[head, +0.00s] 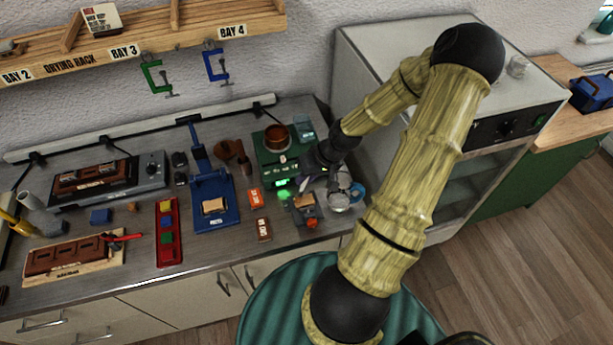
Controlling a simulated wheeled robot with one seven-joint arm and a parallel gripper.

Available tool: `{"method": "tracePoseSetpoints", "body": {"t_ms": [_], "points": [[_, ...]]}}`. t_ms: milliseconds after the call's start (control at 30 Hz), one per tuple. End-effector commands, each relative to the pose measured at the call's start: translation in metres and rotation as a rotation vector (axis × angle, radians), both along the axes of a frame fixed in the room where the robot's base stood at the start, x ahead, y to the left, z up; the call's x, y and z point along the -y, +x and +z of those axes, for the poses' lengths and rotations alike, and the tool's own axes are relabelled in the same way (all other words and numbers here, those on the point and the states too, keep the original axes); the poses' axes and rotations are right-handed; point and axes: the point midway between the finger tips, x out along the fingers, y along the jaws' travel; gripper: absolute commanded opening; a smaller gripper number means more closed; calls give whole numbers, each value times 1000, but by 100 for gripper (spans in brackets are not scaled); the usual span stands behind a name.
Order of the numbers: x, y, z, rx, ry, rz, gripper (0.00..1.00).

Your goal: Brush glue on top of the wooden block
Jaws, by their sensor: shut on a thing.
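My gripper (308,172) is over the right part of the bench, seen from above and behind. It is shut on a small slim thing, probably a brush, mostly hidden by the dark gripper and wrist. A small tan wooden block (304,201) sits on a dark holder just below the gripper in the picture. Whether the held thing touches it cannot be told. Another tan wooden piece (213,206) lies on the blue press (230,216) to the left. A brown pot (277,136), perhaps of glue, stands on a green unit behind the gripper.
A green glow (284,191) shows beside the holder. A round metallic dish (339,201) stands to its right. An orange box (255,197) and a brown box (263,229) lie to the left. A white oven-like cabinet (375,58) stands close on the right.

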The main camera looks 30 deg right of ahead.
Motion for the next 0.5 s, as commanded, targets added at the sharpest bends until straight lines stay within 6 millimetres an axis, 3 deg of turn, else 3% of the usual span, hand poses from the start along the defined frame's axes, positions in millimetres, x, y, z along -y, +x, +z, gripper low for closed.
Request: {"method": "tracePoseSetpoints", "body": {"t_ms": [500], "points": [[0,0,-9,0,0,0,0]]}}
